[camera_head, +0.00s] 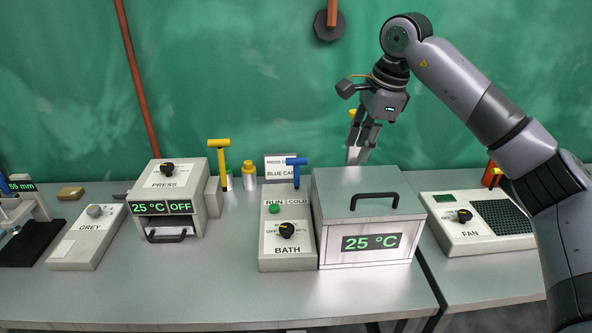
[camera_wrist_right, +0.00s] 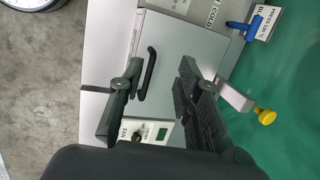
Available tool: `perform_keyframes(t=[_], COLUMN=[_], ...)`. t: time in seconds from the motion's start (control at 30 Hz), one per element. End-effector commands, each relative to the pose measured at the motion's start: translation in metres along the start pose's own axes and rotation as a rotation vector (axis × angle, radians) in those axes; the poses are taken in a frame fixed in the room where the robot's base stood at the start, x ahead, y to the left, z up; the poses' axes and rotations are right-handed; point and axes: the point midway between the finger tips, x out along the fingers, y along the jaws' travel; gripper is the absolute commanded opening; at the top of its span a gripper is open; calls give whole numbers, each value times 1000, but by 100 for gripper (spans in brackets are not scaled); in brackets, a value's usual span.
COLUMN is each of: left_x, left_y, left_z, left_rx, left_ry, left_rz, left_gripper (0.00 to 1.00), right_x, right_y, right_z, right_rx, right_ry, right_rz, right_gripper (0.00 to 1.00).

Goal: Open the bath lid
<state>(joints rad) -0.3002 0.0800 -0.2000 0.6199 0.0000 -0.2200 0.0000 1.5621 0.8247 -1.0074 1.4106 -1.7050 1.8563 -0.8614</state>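The bath (camera_head: 367,253) is a grey metal box with a 25 °C display, and its lid (camera_head: 340,186) lies flat and closed on top. A black bar handle (camera_head: 374,201) sits near the lid's front edge. In the right wrist view, the lid (camera_wrist_right: 178,55) and handle (camera_wrist_right: 148,73) show beyond the fingers. My right gripper (camera_head: 361,152) is above the rear of the bath, apart from the handle. Its two fingers are spread with nothing between them, as the right wrist view (camera_wrist_right: 160,88) shows. My left gripper is not in view.
The bath control box (camera_head: 288,252) with a blue T-shaped lever (camera_head: 296,162) stands left of the bath. A yellow-topped post (camera_wrist_right: 264,115) stands behind the bath, close to my right gripper. The fan unit (camera_head: 462,238) is to the right. The bench front is clear.

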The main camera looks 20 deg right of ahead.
Motion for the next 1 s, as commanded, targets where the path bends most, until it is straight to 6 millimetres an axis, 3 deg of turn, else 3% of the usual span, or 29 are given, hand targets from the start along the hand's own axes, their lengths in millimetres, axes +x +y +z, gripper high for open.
perform_keyframes(t=[0.3, 0.6, 0.8, 1.0], left_x=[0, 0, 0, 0], left_y=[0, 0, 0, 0], left_z=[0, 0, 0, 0], left_rx=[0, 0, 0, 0], left_ry=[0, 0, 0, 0], left_rz=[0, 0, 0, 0], left_gripper=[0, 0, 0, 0], right_x=[34, 55, 61, 62], right_y=[7, 19, 24, 26], right_z=[56, 106, 124, 129], right_rx=[-29, -30, -23, -21], right_ry=[-176, -350, -417, -436], right_rz=[6, 23, 32, 34], right_gripper=[31, 31, 31, 31])
